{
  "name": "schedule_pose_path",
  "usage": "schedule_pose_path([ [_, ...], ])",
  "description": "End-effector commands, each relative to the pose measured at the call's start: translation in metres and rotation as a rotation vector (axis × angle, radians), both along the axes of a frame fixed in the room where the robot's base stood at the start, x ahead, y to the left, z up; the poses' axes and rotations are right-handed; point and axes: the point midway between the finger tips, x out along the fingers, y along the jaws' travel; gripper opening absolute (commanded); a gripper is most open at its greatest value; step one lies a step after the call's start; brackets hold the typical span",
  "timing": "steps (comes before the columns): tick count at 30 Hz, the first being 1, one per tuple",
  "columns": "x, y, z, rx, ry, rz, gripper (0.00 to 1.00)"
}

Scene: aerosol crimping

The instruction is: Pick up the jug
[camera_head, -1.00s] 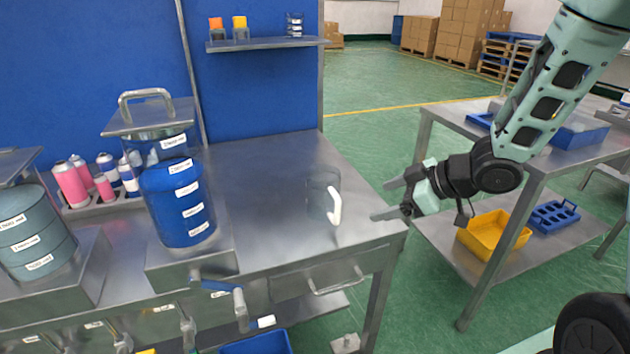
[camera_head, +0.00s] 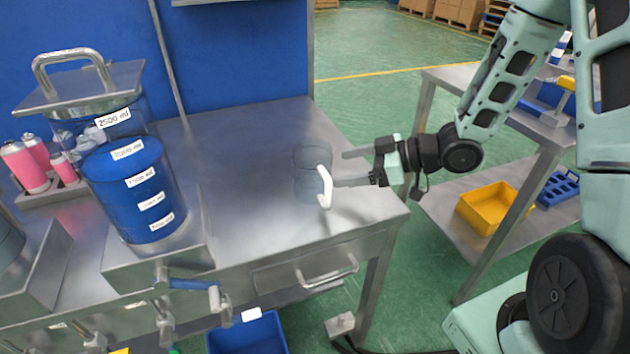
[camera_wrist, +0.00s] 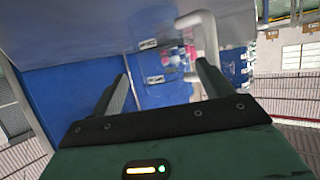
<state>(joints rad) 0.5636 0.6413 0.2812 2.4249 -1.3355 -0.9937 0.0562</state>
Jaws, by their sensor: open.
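The jug (camera_head: 308,172) is a clear see-through vessel with a white handle (camera_head: 325,188). It stands upright near the right end of the steel bench. My gripper (camera_head: 340,168) is open and points left at the jug from its right side. One finger is on the far side and the other is close to the handle; I cannot tell if it touches. In the wrist view the clear jug shows faintly between the fingers (camera_wrist: 158,85), with its white handle (camera_wrist: 205,40) at the upper right, near the right finger.
A tank of blue liquid (camera_head: 137,190) with a tap (camera_head: 190,284) stands on the bench to the left. Pink bottles (camera_head: 25,165) stand behind it. A yellow bin (camera_head: 490,208) lies on the right-hand table's lower shelf. The bench around the jug is clear.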

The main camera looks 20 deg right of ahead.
Motion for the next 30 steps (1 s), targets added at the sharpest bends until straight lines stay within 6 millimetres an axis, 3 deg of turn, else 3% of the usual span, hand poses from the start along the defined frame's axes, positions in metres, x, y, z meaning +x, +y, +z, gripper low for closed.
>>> schedule_pose_path([
  [10, 0.016, 0.023, -0.012, 0.000, 0.000, 0.002, 0.79],
  [18, 0.037, 0.054, -0.027, 0.000, 0.000, 0.002, 0.79],
  [28, 0.042, 0.060, -0.030, -0.001, 0.000, -0.001, 0.79],
  [29, 0.042, 0.059, -0.030, -0.001, 0.000, -0.001, 0.76],
  [30, 0.042, 0.059, -0.030, -0.001, 0.000, -0.001, 0.65],
])
